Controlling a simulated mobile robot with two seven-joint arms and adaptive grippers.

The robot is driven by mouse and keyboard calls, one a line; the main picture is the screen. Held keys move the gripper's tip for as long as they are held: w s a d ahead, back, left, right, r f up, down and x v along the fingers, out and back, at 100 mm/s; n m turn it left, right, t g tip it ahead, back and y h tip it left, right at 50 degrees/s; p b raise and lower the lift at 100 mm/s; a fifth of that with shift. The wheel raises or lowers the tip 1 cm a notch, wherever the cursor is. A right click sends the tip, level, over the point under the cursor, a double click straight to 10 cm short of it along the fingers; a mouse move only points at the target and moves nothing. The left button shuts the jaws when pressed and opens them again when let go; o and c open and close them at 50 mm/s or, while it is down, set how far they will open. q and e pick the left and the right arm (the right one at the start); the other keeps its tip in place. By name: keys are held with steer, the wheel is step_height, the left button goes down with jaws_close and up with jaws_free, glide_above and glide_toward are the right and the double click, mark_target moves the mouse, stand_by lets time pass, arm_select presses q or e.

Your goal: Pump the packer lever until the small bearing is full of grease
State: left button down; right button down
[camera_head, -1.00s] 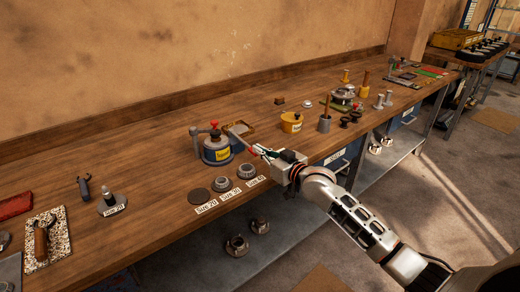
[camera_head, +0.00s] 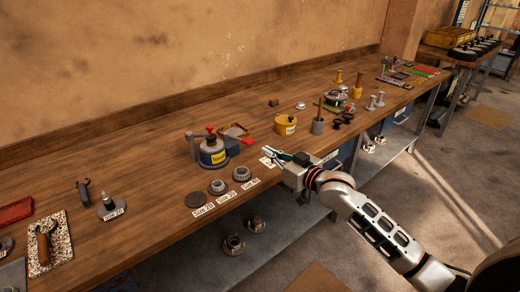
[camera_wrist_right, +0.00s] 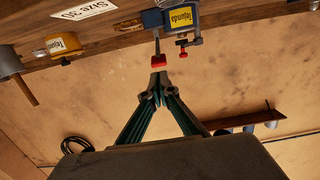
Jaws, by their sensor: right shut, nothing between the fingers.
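The packer (camera_head: 212,153) stands on the bench, a blue-grey pot with a yellow label and a red knob on top. Its lever points out to the right and ends in a red tip (camera_head: 249,141). In the right wrist view the packer (camera_wrist_right: 180,18) is at the top, with the red lever tip (camera_wrist_right: 158,60) just beyond my fingertips. My right gripper (camera_head: 266,154) is shut and empty, close to the lever tip and apart from it. Two bearings (camera_head: 217,187) (camera_head: 241,174) lie by size labels in front of the packer. Grease inside the packer cannot be seen. My left gripper is out of view.
A dark disc (camera_head: 199,200) lies left of the bearings. A yellow tub (camera_head: 286,125) and a grey pot with a wooden handle (camera_head: 318,126) stand to the right. The bench left of the packer has free room.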

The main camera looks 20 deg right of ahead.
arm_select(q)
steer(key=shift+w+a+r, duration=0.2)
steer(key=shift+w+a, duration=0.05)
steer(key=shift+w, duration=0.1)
arm_select(e)
steer(key=shift+v, duration=1.35)
steer(key=shift+r, duration=0.15)
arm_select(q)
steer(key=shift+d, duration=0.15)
arm_select(e)
steer(key=s+a+f+g+h, duration=0.1)
steer(key=s+a+f, duration=0.1)
steer(key=s+f, duration=0.65)
steer(key=s+a+f+g+h, duration=0.15)
steer(key=s+f, duration=0.45)
steer(key=f, duration=0.6)
steer(key=s+a+f+g, duration=0.1)
steer(key=s+f, duration=0.5)
steer(key=s, duration=0.2)
steer(key=s+f+g+h, duration=0.1)
steer(key=s+f+g, duration=0.1)
steer(key=s+f, duration=0.4)
steer(key=s, duration=0.3)
steer(key=shift+s+a+f, duration=0.25)
steer(key=shift+a, duration=0.15)
